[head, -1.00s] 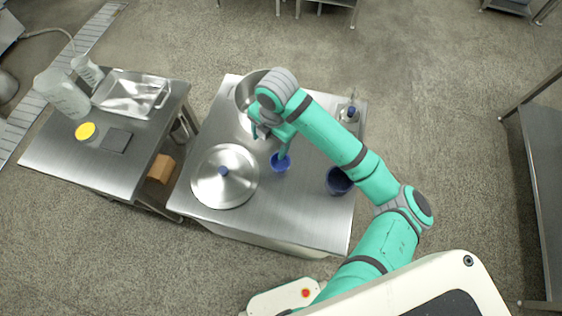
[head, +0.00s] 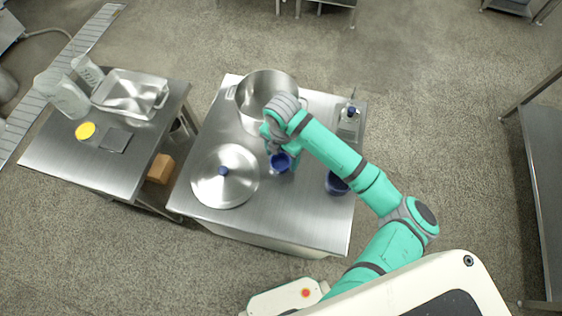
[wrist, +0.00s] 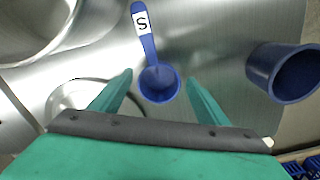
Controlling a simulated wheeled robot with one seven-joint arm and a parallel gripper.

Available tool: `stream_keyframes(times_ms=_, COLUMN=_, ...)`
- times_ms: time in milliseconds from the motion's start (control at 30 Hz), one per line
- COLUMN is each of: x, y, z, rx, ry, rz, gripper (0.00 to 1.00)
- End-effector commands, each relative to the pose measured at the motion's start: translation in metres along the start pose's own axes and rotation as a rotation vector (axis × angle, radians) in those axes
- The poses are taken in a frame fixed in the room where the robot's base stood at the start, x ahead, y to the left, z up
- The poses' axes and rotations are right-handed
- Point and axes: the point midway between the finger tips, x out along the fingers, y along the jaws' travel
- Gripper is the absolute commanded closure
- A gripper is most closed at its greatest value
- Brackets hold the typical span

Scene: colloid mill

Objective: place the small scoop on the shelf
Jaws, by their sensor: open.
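The small scoop is blue, with a round bowl and a handle bearing a white label marked "S". In the wrist view the scoop (wrist: 158,84) lies between my two open fingertips, its handle pointing away from the gripper. My gripper (wrist: 160,85) is open and I see no finger touching the scoop. In the head view the scoop's bowl (head: 281,162) shows on the steel table just below my gripper (head: 280,152), whose wrist hides the handle. I cannot make out which surface is the shelf.
A large pot (head: 262,92) stands behind my gripper, and a lid (head: 225,177) lies to its left. A larger blue cup (head: 336,184) is to the right; a bottle (head: 349,116) stands at the back right. A side table (head: 70,160) holds a tray and jugs.

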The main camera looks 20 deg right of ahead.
Motion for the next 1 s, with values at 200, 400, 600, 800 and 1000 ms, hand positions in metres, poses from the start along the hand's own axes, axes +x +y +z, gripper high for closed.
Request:
stream_keyframes(times_ms=200, x=0.025, y=0.0, z=0.0, rx=0.001, ry=0.001, rz=-0.001, gripper=0.31)
stream_keyframes(times_ms=400, x=0.025, y=0.0, z=0.0, rx=0.0, ry=-0.001, rz=-0.001, gripper=0.31)
stream_keyframes(times_ms=600, x=0.025, y=0.0, z=0.0, rx=0.001, ry=-0.001, rz=0.0, gripper=0.75)
stream_keyframes(times_ms=800, x=0.024, y=0.0, z=0.0, rx=0.001, ry=-0.001, rz=0.0, gripper=0.79)
stream_keyframes(times_ms=1000, x=0.02, y=0.0, z=0.0, rx=0.001, ry=-0.001, rz=0.001, gripper=0.79)
